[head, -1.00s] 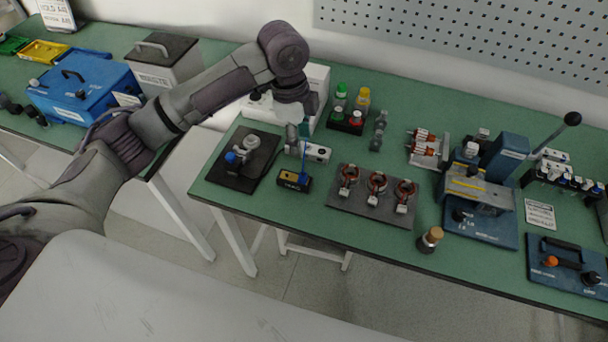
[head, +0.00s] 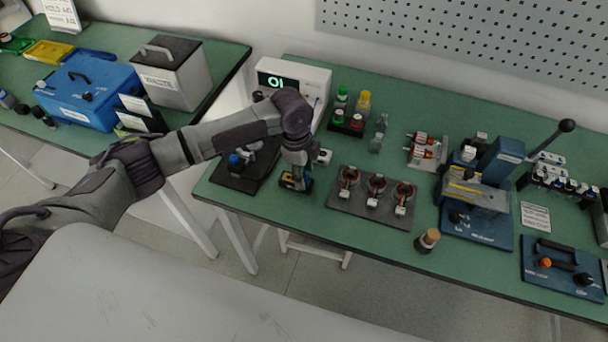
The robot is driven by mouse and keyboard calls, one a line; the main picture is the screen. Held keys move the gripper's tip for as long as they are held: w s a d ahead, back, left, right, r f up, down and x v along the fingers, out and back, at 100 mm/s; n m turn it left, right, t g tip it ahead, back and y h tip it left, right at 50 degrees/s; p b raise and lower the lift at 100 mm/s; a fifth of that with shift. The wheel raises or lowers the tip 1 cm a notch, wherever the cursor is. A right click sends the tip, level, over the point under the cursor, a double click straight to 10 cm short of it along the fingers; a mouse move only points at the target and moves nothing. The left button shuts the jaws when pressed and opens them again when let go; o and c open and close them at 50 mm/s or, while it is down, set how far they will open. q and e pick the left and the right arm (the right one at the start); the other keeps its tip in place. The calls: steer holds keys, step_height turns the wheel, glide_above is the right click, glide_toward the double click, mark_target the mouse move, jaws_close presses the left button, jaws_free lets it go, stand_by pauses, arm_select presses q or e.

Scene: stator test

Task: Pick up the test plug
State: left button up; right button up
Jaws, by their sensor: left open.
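A small black-and-yellow block (head: 294,183) sits on the green table, left of the plate of copper-wound stators (head: 364,212). The upright blue piece on the block, seemingly the test plug, is now hidden behind my left gripper. My left gripper (head: 297,174) points down right over the block, with its jaws open. I cannot tell whether its fingers touch the plug. My right gripper is not in view.
A black plate with a blue-knobbed fixture (head: 237,163) lies left of the block, partly behind my arm. A white meter with a lit display (head: 313,80) stands behind. A blue press (head: 480,190) stands to the right. The table front by the block is clear.

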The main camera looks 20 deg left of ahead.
arm_select(q)
steer(key=shift+d+f, duration=0.1)
steer(key=shift+f, duration=0.5)
jaws_close()
